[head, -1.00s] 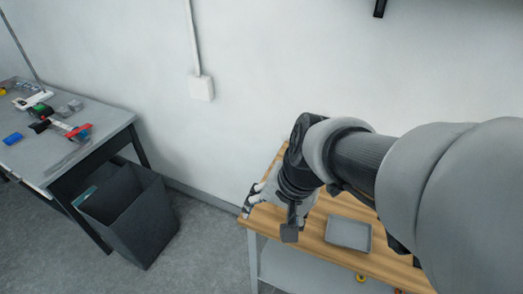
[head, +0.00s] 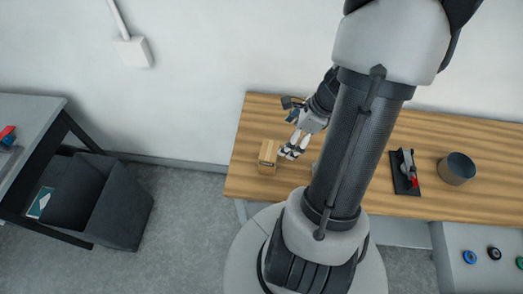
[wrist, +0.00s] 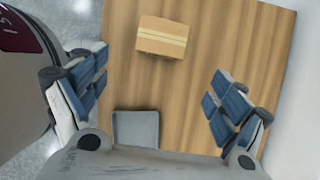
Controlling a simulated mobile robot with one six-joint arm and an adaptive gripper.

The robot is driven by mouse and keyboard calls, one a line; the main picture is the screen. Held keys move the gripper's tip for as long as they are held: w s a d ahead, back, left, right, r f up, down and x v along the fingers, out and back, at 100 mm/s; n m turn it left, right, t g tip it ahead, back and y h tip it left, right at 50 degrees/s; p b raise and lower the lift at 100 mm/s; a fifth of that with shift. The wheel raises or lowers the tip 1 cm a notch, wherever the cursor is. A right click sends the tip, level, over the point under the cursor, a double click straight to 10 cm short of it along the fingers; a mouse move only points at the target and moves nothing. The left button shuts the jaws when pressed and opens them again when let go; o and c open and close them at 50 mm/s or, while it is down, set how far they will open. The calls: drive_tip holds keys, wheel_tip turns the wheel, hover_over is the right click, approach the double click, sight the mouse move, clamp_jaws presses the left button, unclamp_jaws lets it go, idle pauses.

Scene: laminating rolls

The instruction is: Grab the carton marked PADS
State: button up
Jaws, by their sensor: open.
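A small brown carton (head: 267,157) with a dark label stands near the left end of the wooden table; its lettering is too small to read for sure. In the wrist view the carton (wrist: 162,37), with a pale tape strip, lies beyond the fingertips, roughly centred between them. My gripper (head: 291,152) is just right of the carton in the head view, apart from it in the picture. The wrist view shows my gripper (wrist: 160,78) open and empty, its blue-padded fingers spread wide.
A grey tray (wrist: 136,128) lies nearer my gripper in the wrist view. A black device (head: 403,172) and a dark round container (head: 457,168) stand to the right. A dark bin (head: 95,200) is on the floor at left.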

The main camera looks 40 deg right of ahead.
sight(276, 152)
drive_tip(key=b+x, duration=0.3)
drive_tip(key=x, duration=0.6)
drive_tip(key=shift+f+b, duration=0.15)
drive_tip(key=shift+b, duration=0.2)
drive_tip(key=shift+b+x, duration=1.6)
drive_tip(key=shift+x, duration=1.45)
drive_tip(key=shift+c, duration=0.6)
drive_tip(key=c, duration=1.3)
